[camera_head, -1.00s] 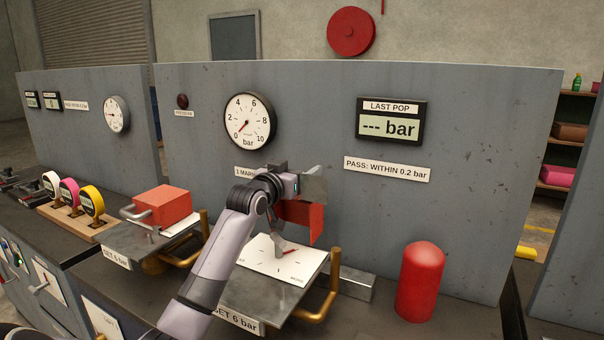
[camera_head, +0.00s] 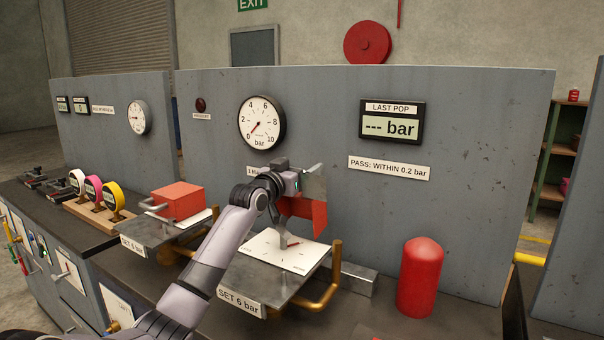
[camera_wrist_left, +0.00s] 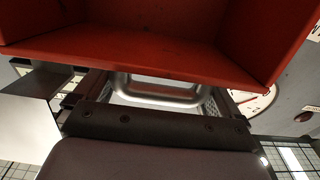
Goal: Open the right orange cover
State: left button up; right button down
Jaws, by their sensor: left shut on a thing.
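The right orange cover (camera_head: 313,216) is up off its white sheet (camera_head: 270,250), tilted, above the right metal plate (camera_head: 245,278) labelled SET 6 bar. My left gripper (camera_head: 293,186) is at the cover, partly hiding it. In the left wrist view the gripper (camera_wrist_left: 155,98) is shut on the cover's metal handle (camera_wrist_left: 160,90), and the cover's orange walls (camera_wrist_left: 130,50) fill the top. My right gripper is not in view.
A red cylinder (camera_head: 421,278) stands right of the plate. A brass bent bar (camera_head: 331,284) and a grey block (camera_head: 352,279) are beside the plate. A grey panel (camera_head: 480,150) with a dial (camera_head: 261,123) and a display (camera_head: 391,121) rises behind.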

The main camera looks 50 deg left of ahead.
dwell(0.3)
pick_arm(q)
jog(key=o, duration=1.1)
jog(key=shift+s, duration=0.1)
jog(key=shift+s+d+f, duration=0.1)
jog(key=shift+s+d, duration=0.15)
jog(key=shift+s, duration=0.35)
jog(key=shift+b+v, duration=0.8)
jog(key=shift+v, duration=2.1)
